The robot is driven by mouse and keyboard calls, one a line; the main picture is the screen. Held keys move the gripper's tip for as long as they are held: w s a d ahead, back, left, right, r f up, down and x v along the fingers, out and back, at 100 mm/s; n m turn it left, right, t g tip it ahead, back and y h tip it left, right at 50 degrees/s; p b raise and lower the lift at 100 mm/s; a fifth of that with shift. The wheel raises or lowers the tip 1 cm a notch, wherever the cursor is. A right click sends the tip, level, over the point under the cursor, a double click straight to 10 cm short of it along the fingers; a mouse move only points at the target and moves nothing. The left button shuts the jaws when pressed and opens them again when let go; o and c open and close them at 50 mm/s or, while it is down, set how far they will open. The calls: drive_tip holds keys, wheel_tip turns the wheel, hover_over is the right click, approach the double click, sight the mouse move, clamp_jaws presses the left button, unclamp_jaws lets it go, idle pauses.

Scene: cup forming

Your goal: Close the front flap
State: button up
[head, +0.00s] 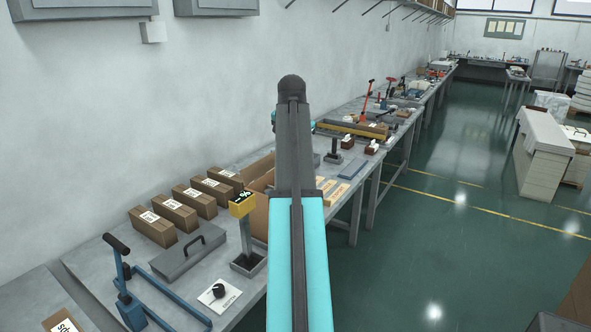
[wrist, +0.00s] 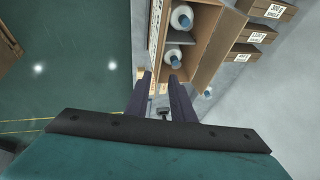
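An open cardboard carton (head: 259,172) stands on the bench behind my arm, which hides much of it in the head view. In the wrist view the carton (wrist: 207,55) is at the top centre, with white bottles (wrist: 181,18) in it. A long brown panel (wrist: 222,48) stands along its right side. I cannot tell for certain which panel is the front flap. My gripper (wrist: 161,75) has its two dark fingers apart, with nothing seen held between them. The fingertips are close to the carton's near end; contact cannot be told. The head view does not show the fingers.
Several closed, labelled cartons (head: 176,211) line the wall. A yellow-topped display post (head: 242,205), a grey case with a handle (head: 188,251) and a blue tool frame (head: 130,290) stand on the near bench. The green floor (head: 430,235) to the right is mostly clear.

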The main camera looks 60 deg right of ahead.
drive_tip(key=shift+p+x, duration=1.05)
drive_tip(key=shift+x, duration=4.25)
clamp_jaws()
